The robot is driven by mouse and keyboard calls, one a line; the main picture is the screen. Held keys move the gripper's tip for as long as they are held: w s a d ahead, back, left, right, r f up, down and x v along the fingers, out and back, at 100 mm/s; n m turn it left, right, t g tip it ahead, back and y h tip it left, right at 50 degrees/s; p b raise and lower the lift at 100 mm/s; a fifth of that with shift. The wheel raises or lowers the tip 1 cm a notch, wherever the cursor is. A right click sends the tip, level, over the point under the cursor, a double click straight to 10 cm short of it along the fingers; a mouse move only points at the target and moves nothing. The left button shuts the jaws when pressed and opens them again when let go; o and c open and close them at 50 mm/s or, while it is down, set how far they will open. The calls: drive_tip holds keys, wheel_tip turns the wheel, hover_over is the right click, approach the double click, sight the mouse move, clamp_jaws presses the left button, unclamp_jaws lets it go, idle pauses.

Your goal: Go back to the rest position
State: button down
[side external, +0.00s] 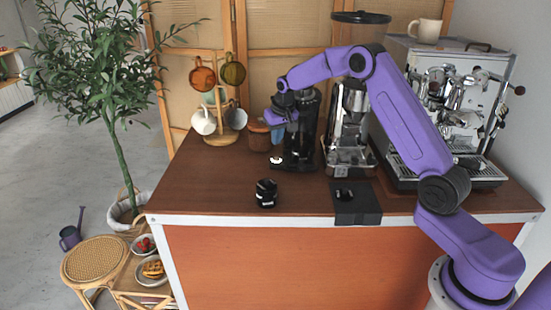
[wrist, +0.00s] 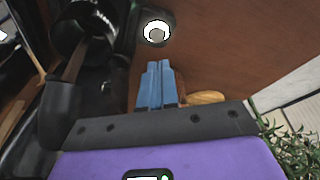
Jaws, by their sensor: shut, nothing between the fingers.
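My gripper shows in the wrist view (wrist: 157,68) with its two blue fingers pressed together and nothing between them. In the side external view the purple gripper body is above the back of the counter, beside the black grinder (side external: 303,135). The arm reaches across from the right, over the coffee machines. In the wrist view, a white ring with a grey centre (wrist: 157,33) lies beyond the fingertips, apart from them.
A brown pot (side external: 259,138) and a mug tree (side external: 222,115) stand close by. A silver grinder (side external: 350,130) and an espresso machine (side external: 455,100) stand to the right. A small black item (side external: 266,192) and a black stand (side external: 356,208) are at the front. The counter's front left is clear.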

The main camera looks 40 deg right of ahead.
drive_tip(key=s+a+r+n+g+y, duration=0.1)
drive_tip(key=s+a+r+n, duration=0.25)
drive_tip(key=s+a, duration=0.65)
drive_tip(key=s+a+r+n, duration=0.3)
drive_tip(key=s+a+n, duration=0.1)
drive_tip(key=s+a, duration=0.65)
drive_tip(key=s+d+n+g, duration=0.2)
drive_tip(key=s+n, duration=0.6)
drive_tip(key=s, duration=1.9)
drive_tip(key=shift+s+d+f, duration=0.25)
drive_tip(key=shift+d+f, duration=0.2)
drive_tip(key=shift+d, duration=0.55)
